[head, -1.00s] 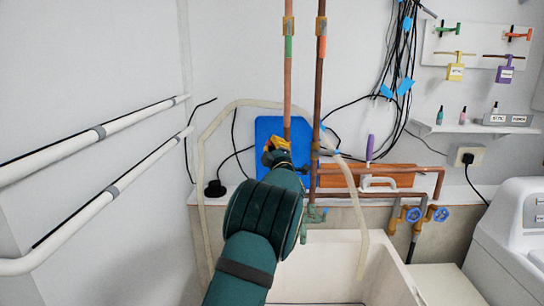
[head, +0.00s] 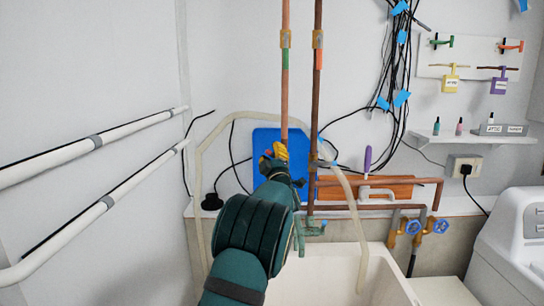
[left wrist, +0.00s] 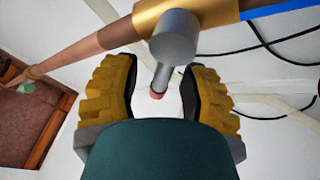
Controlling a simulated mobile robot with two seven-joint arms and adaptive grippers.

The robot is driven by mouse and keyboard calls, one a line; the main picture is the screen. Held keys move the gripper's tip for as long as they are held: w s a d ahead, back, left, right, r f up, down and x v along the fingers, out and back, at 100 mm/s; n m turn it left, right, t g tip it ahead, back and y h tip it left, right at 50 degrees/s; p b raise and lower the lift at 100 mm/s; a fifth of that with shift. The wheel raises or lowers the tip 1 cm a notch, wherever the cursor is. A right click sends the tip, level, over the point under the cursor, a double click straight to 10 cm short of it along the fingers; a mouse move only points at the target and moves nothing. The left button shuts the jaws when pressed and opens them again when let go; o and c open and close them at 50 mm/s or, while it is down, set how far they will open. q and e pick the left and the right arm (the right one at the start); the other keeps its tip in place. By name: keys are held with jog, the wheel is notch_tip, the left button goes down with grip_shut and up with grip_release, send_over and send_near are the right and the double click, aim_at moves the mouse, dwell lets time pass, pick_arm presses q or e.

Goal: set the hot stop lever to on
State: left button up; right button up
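My left gripper (head: 275,158) is by the lower part of the left copper pipe (head: 285,95), in front of the blue board. The left wrist view shows its two yellow-padded fingers (left wrist: 160,70) apart. Between them is a grey lever stem (left wrist: 172,40) with a reddish tip (left wrist: 156,93), joined to a brass fitting (left wrist: 185,15) on a copper pipe. No contact with the fingers is clear. In the head view my gripper hides this lever. The right pipe (head: 317,110) has an orange-red band (head: 318,60); the left one has a green band (head: 285,59). My right gripper is not in view.
A pale hose (head: 352,190) arches around the pipes above a white basin (head: 340,275). Black cables (head: 395,80) hang to the right. White wall pipes (head: 100,140) run on the left. Blue-wheeled valves (head: 412,227) and a white appliance (head: 510,240) stand at right.

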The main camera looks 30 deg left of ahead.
pick_arm(q)
jog(key=shift+d+f, duration=0.1)
jog(key=v, duration=1.2)
